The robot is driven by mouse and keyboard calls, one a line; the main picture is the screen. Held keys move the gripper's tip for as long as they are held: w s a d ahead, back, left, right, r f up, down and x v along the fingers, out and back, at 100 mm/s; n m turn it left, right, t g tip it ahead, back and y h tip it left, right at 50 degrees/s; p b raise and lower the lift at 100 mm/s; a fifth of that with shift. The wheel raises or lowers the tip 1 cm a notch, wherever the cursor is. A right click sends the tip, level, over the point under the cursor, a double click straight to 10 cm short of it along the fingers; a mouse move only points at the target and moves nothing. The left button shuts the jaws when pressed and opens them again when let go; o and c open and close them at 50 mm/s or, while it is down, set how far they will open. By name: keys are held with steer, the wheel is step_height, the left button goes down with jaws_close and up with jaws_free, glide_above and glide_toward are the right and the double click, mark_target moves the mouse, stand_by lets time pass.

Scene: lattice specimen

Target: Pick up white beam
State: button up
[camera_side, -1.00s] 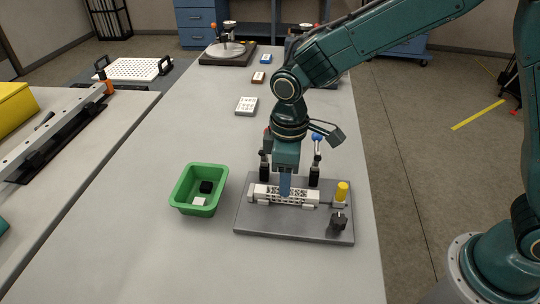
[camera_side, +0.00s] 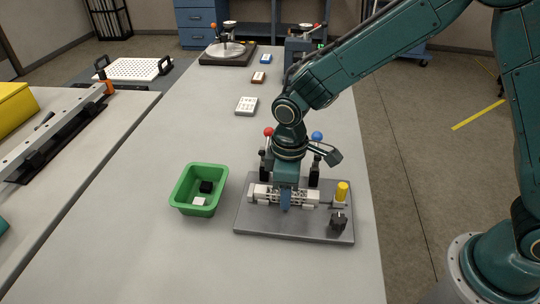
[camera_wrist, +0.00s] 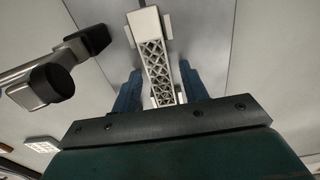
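The white beam (camera_side: 262,192) is a bar with an open lattice middle and solid ends. It lies across supports on the dark grey fixture plate (camera_side: 270,228). My gripper (camera_side: 285,206) is low over the beam's middle, pointing down, and hides part of the lattice. In the wrist view the beam (camera_wrist: 157,58) runs between the two blue fingers of my gripper (camera_wrist: 160,85), one on each side. Gaps show between the fingers and the beam, so the gripper is open and around it. The beam's near end is hidden behind the gripper body.
Two upright clamps with a red knob (camera_side: 268,132) and a blue knob (camera_side: 317,136) stand close behind the beam. A yellow cylinder (camera_side: 342,192) and a black knob (camera_side: 338,221) are on the plate's right. A green bin (camera_side: 180,196) stands left. The table's front is clear.

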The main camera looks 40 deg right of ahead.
steer(key=c, duration=0.8)
steer(key=shift+r, duration=0.1)
steer(key=shift+c, duration=0.2)
step_height(320, 180, up, 20)
stand_by(0.5)
